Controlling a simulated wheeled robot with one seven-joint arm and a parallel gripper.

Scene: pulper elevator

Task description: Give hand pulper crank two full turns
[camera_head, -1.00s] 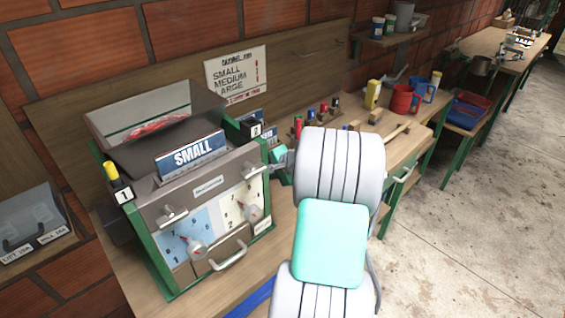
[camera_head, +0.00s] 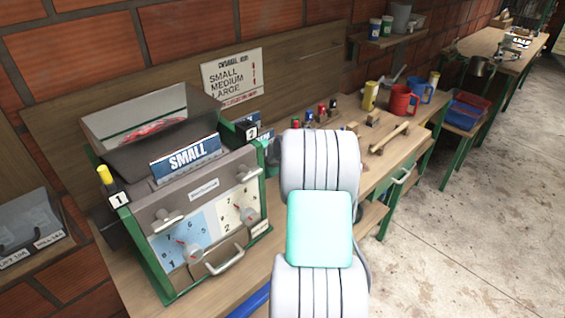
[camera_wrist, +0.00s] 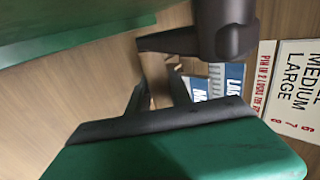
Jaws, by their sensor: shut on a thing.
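The hand pulper (camera_head: 205,188) stands on the bench at left in the head view, with a hopper on top, a SMALL sign and two dials on its front. My arm covers its right side, where the crank is hidden in that view. In the wrist view, a dark rounded part (camera_wrist: 225,28), apparently of the crank, lies just beyond my fingertips. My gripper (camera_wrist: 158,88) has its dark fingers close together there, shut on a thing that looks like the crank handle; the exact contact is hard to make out. Green pulper frame (camera_wrist: 60,30) shows at upper left.
A size sign (camera_head: 233,78) hangs on the board behind. Several small bottles, a yellow can (camera_head: 370,95) and a red mug (camera_head: 402,100) stand on the bench to the right. A clear bin (camera_head: 30,225) is at left. The floor at right is clear.

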